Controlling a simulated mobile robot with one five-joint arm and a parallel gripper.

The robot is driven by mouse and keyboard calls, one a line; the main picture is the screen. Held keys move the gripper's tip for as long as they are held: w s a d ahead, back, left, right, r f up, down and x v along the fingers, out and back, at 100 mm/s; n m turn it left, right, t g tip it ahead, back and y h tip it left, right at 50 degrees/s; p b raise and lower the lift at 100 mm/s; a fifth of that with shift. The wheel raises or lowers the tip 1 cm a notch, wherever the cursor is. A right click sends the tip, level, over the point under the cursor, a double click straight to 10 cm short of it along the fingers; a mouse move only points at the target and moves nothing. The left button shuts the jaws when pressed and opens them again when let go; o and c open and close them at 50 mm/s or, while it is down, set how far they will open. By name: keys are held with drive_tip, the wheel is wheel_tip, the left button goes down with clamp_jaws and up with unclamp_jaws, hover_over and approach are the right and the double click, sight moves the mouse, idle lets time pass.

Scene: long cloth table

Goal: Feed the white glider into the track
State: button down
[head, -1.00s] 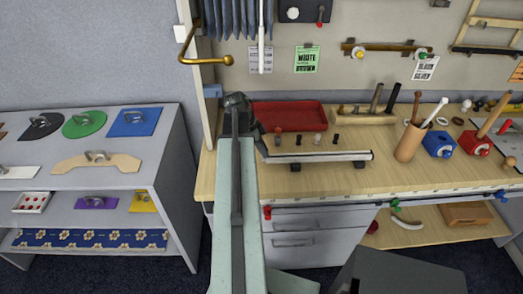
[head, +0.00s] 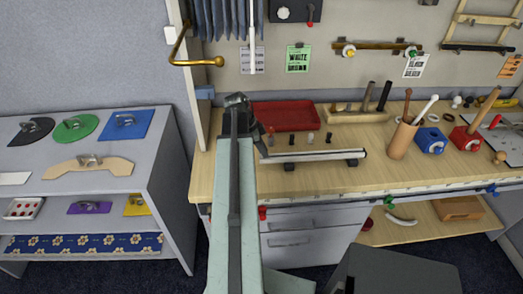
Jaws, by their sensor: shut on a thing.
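The track (head: 322,156) is a slim pale rail with dark edges. It stands level on small dark feet on the wooden bench, running left to right. My gripper (head: 263,131) is at the left end of the track, mostly hidden behind my own wrist and arm. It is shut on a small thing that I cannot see. I cannot make out the white glider. Small upright pegs stand just behind the track: a brownish-grey one (head: 312,137) and a black one (head: 329,138). I cannot tell whether the held thing touches the track.
Behind the track are a red tray (head: 287,117) and a wooden block with tools (head: 355,117). To the right are a wooden cup (head: 403,142), a blue box (head: 430,141) and a red box (head: 466,139). A grey shelf unit (head: 158,165) stands left. The bench front (head: 330,180) is clear.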

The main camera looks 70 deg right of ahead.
drive_tip(key=shift+s+d, duration=0.55)
drive_tip(key=shift+s, duration=0.85)
drive_tip(key=shift+s+d, duration=0.55)
drive_tip(key=shift+s, duration=0.9)
drive_tip(key=shift+s+d, duration=0.55)
drive_tip(key=shift+s, duration=0.85)
drive_tip(key=c, duration=1.3)
unclamp_jaws()
drive_tip(key=shift+c, duration=0.2)
drive_tip(key=p+v, duration=0.7)
drive_tip(key=shift+w+r, duration=0.25)
drive_tip(key=shift+r, duration=0.1)
